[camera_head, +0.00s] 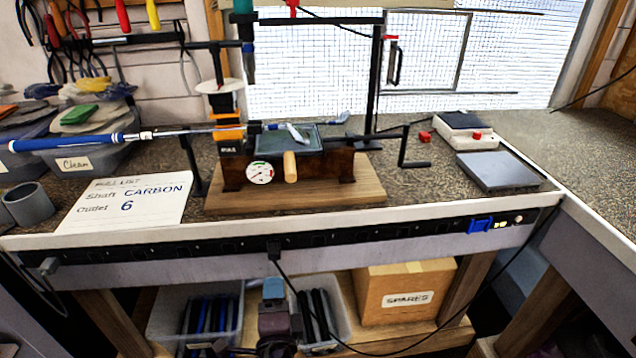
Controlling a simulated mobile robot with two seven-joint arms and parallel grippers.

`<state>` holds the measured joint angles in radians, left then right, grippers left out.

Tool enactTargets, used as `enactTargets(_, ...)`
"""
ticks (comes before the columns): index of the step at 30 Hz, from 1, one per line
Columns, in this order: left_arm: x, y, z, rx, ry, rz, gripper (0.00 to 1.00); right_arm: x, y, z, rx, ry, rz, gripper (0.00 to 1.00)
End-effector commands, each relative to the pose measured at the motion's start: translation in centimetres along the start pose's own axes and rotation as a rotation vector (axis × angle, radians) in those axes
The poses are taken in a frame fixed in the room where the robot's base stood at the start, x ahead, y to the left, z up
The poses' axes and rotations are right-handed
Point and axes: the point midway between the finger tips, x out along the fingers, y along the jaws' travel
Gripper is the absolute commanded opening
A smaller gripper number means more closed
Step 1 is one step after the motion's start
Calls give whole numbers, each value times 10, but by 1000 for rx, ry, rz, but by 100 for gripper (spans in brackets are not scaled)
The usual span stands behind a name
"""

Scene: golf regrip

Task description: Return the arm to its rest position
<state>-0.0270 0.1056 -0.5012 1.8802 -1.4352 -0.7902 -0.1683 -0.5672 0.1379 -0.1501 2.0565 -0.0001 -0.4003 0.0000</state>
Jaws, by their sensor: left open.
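My left gripper (273,292) is low in the picture, below the bench's front edge and in front of the lower shelf. It is open, and I see nothing held in it. Its finger details are small and dark. My right gripper is not in view. A golf club with a blue grip (75,142) lies roughly level across the bench fixture (232,135). Its grip end points left, and its shaft passes by the orange-and-black clamp. My left gripper is well apart from the club.
A grey pad (497,171) and a small scale-like box (462,130) stand at right. Below are bins (168,303) and a spares box (405,293). A black cable hangs from the power strip (330,236).

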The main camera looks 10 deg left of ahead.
Motion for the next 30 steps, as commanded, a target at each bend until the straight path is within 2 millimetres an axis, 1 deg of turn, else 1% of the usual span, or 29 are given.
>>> enactTargets(5,0,5,-8,-74,45,36,54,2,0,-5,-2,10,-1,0)
enactTargets(10,3,14,-16,-293,121,155,54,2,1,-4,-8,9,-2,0)
enactTargets(13,1,24,-12,-448,147,242,54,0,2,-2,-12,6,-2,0)
enactTargets(16,-5,35,-3,-601,157,327,54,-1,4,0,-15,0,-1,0)
enactTargets(20,-17,51,16,-805,145,431,54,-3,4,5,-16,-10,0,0)
enactTargets(23,-30,62,35,-963,121,499,54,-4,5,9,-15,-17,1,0)
enactTargets(26,-46,74,58,-1112,78,555,54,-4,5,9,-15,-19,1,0)
enactTargets(29,-67,87,88,-1248,14,600,54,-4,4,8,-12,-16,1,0)
enactTargets(30,-77,92,101,-1293,-18,614,54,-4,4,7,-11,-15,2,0)
